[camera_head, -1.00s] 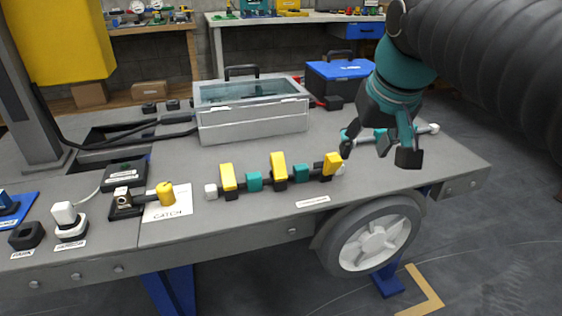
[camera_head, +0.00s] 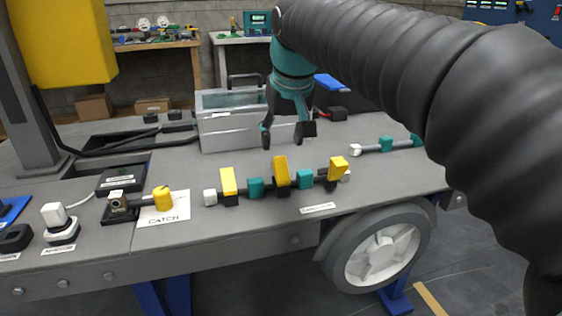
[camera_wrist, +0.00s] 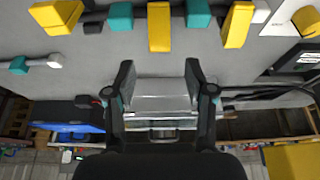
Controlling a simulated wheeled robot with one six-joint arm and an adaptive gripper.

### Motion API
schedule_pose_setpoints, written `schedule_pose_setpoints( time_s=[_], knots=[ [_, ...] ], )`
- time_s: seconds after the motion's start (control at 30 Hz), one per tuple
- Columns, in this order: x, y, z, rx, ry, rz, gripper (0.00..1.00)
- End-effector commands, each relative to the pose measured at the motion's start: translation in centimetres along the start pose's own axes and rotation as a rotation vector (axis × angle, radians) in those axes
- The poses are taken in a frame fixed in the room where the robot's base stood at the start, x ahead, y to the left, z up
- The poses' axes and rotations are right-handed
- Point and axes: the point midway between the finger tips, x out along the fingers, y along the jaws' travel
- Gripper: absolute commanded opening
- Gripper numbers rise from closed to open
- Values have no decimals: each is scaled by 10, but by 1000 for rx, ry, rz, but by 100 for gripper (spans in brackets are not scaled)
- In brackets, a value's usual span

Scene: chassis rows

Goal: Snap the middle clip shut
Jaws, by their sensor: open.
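The middle clip has a yellow lever (camera_head: 281,171) on a black base, on a dark rod between two teal blocks. Its lever stands raised, leaning a little. In the wrist view the middle lever (camera_wrist: 159,27) is at the top centre. A left yellow clip (camera_head: 228,181) and a right yellow clip (camera_head: 338,168) stand on the same rod, also with raised levers. My gripper (camera_head: 284,137) is open and empty, pointing down above the bench, behind the middle clip in the head view. In the wrist view its fingers (camera_wrist: 160,76) are apart, with nothing between them.
A grey case with a clear lid (camera_head: 222,128) stands behind my gripper. A second rod with teal blocks (camera_head: 386,145) lies to the right. A yellow knob (camera_head: 162,197) sits left, on a card reading CATCH. The bench (camera_head: 240,232) in front of the clips is mostly clear.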

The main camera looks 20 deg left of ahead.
Motion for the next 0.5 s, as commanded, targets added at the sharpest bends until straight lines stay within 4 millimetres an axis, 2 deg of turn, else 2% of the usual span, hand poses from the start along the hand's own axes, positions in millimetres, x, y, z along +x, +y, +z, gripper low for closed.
schedule_pose_setpoints(
  time_s=[0.03,0.2,0.33,0.5],
  knots=[
    [13,0,1,0,-3,0,54],
    [41,0,1,0,-2,0,54],
    [56,0,1,0,-2,0,54],
    [66,0,0,0,0,0,54]
  ],
)
